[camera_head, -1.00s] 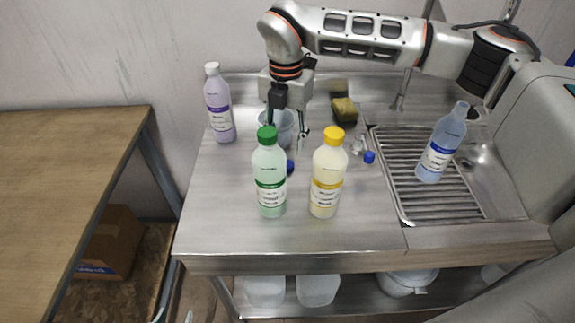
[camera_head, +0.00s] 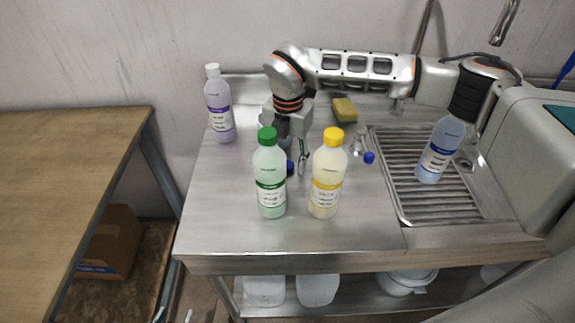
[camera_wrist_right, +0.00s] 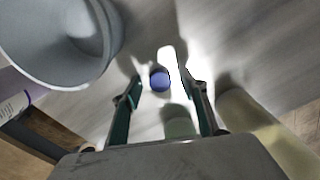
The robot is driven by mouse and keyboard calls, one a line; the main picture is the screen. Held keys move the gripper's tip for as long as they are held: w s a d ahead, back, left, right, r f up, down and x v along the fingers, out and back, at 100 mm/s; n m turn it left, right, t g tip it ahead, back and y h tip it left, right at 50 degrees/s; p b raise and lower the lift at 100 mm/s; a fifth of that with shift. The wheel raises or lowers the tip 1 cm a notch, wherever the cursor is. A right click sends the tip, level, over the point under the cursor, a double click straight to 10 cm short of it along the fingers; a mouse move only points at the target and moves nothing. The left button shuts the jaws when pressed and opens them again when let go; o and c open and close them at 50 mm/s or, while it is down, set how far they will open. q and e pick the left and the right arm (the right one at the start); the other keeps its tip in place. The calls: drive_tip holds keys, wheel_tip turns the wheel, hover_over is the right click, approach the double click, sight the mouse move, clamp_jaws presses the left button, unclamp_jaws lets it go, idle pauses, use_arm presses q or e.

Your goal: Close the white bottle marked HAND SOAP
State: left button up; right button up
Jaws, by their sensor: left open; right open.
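No label is readable as HAND SOAP. A pale blue-white bottle with a blue label (camera_head: 437,152) stands on the drainer; my right arm covers its top, which showed no coloured cap earlier. A blue cap (camera_head: 290,168) lies behind the green-capped bottle; it also shows in the right wrist view (camera_wrist_right: 159,78). My right gripper (camera_head: 289,160) is open, pointing down, its fingers either side of this cap in the wrist view (camera_wrist_right: 161,82). One finger is hidden in the head view. My left gripper (camera_head: 174,315) is open, only its tips showing at the bottom edge.
A green-capped bottle (camera_head: 269,180) and a yellow-capped bottle (camera_head: 327,180) stand in front of my right gripper. A lilac bottle (camera_head: 219,110) stands left. A grey bucket (camera_wrist_right: 55,45) is close by. Another blue cap (camera_head: 369,157) and a sponge (camera_head: 344,110) lie right.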

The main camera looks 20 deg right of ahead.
sight(288, 164)
drive_tip(key=c, duration=0.8)
drive_tip(key=shift+o, duration=0.2)
wheel_tip(288, 164, up, 20)
idle(0.3)
